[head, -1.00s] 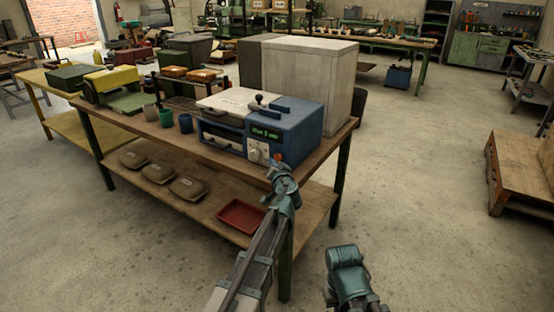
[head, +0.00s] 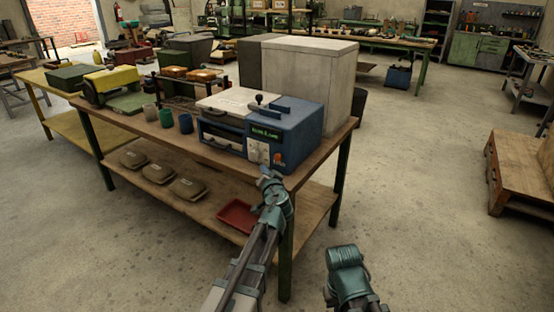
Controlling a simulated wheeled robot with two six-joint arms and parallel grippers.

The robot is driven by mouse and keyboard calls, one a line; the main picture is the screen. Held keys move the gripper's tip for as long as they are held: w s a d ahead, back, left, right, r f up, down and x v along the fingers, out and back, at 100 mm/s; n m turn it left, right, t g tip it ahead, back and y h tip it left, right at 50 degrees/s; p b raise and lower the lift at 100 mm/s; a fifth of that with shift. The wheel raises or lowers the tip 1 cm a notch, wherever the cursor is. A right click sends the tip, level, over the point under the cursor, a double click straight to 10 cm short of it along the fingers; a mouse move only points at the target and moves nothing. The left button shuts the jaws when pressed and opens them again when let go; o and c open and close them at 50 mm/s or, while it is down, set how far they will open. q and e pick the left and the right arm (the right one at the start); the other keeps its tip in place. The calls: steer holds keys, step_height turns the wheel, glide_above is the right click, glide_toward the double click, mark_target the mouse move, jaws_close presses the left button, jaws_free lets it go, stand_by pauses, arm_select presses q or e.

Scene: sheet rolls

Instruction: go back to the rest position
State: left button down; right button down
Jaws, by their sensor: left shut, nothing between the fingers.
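My left gripper (head: 266,177) is shut and empty. It is in front of the near edge of the wooden bench, just below the knobs of the blue machine (head: 299,132), and appears apart from it. My left arm comes up from the bottom of the picture. My right arm (head: 348,275) shows at the bottom, right of the left arm, over the floor; its gripper fingers cannot be made out.
The bench (head: 228,168) has a lower shelf with a red tray (head: 237,216) and several grey-brown pads (head: 160,173). Several cups (head: 186,123) and a large grey box (head: 310,80) stand on top. A wooden cart (head: 520,172) stands at right. The floor between is clear.

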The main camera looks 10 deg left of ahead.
arm_select(q)
steer(key=s+d+g+h+p, duration=0.2)
steer(key=s+d+g+p, duration=0.3)
steer(key=s, duration=0.6)
steer(key=s+d+m+g+h+p, duration=0.1)
steer(key=s+d+g+p, duration=0.4)
steer(key=s, duration=0.6)
steer(key=s+d+g+h+p, duration=0.2)
steer(key=s+d+g+p, duration=0.3)
steer(key=s+p, duration=0.3)
steer(key=s+d, duration=0.1)
steer(key=s, duration=0.3)
steer(key=shift+d+h+p, duration=0.2)
steer(key=shift+h+p, duration=0.2)
stand_by(4.2)
